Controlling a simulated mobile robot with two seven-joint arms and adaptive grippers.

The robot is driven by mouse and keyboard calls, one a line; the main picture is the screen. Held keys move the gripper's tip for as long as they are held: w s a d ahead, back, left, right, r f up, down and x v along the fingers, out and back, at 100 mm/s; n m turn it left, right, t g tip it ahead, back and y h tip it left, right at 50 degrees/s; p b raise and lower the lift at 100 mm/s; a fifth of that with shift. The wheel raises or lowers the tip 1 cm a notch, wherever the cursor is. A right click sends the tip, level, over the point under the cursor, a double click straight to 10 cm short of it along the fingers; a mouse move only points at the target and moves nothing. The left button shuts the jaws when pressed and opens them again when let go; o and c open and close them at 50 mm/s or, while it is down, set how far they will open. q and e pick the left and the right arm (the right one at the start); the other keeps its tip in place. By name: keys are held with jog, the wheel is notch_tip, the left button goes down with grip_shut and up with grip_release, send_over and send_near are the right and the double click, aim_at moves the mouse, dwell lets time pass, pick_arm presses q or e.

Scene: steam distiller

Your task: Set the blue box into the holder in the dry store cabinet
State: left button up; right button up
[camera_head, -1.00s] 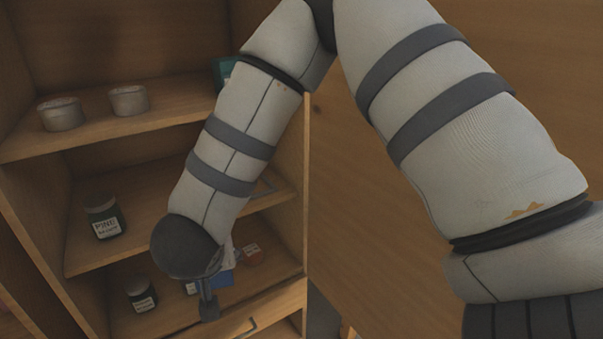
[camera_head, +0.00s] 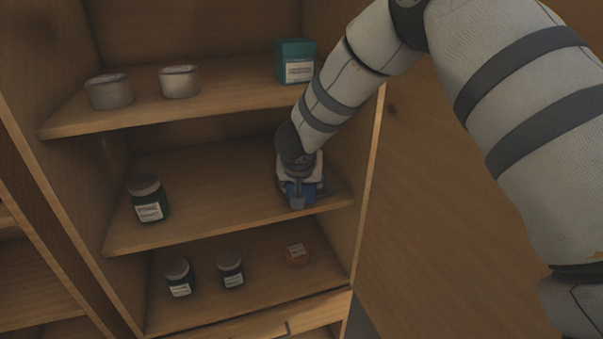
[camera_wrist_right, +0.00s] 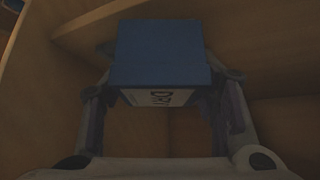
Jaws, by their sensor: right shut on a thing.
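The blue box (camera_wrist_right: 160,55) fills the middle of the right wrist view, with a white label on its lower face. It also shows in the head view (camera_head: 300,192), mostly covered by my gripper. My right gripper (camera_head: 302,194) is shut on the blue box, with a finger on each side of it. It is at the right end of the middle shelf (camera_head: 225,206) of the cabinet, near the right wall. I cannot tell whether the box touches the shelf. The holder is not clearly visible; my gripper covers that corner. My left gripper is not in view.
The top shelf holds two metal tins (camera_head: 110,92) (camera_head: 180,82) and a teal box (camera_head: 296,62). A green jar (camera_head: 148,200) stands left on the middle shelf. Two dark jars (camera_head: 179,277) (camera_head: 230,268) and an orange container (camera_head: 297,254) stand below. The middle shelf's centre is clear.

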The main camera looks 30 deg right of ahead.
jog(key=shift+w+d+f, duration=0.1)
jog(key=shift+w+d, duration=0.55)
jog(key=shift+w, duration=0.25)
jog(key=w+d, duration=0.1)
jog(key=w+d+b, duration=0.1)
jog(key=w, duration=0.1)
jog(key=shift+w+d+f, duration=0.2)
jog(key=shift+w+d, duration=0.05)
jog(key=shift+d, duration=0.1)
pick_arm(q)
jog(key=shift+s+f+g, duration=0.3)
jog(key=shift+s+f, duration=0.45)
pick_arm(e)
jog(key=shift+s+a+f, duration=0.1)
jog(key=shift+a+f, duration=0.05)
jog(key=shift+f, duration=0.3)
jog(key=shift+c, duration=0.7)
jog(key=o, duration=1.6)
jog(key=p+v, duration=0.1)
jog(key=v, duration=0.6)
jog(key=shift+r, duration=0.2)
jog(key=shift+s+a+r, duration=0.1)
jog(key=shift+s, duration=0.05)
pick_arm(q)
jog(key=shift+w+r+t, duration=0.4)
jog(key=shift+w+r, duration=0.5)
